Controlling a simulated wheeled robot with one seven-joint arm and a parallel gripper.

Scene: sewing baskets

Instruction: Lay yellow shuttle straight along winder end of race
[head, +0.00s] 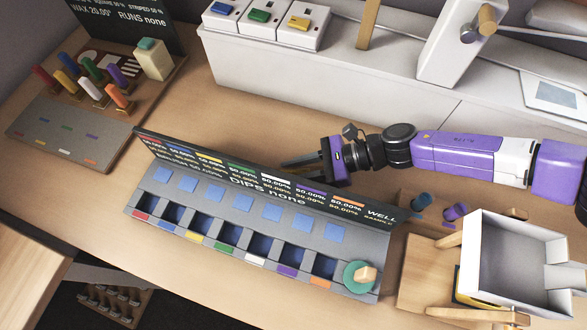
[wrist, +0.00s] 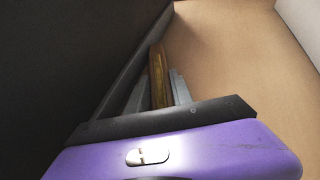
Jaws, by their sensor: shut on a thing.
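My gripper (head: 300,163) is low over the table, behind the dark upright panel of the dip rack, its fingers pointing left. In the wrist view my gripper (wrist: 157,92) is shut on a slim golden-brown rod (wrist: 158,70), which sticks out past the fingertips beside the dark panel. I cannot tell whether this rod is the yellow shuttle. A small yellow piece (head: 299,22) sits on a white block at the back, beside a green and a blue one. A white stand with a wooden crank (head: 487,18), perhaps the winder, rises at the back right.
The dip rack (head: 205,208) with several dark wells fills the middle front. A long white box (head: 300,75) stands behind my gripper. A peg board (head: 60,130) is at left; a white open tray (head: 510,260) is at front right. Bare table (head: 215,115) lies left of my gripper.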

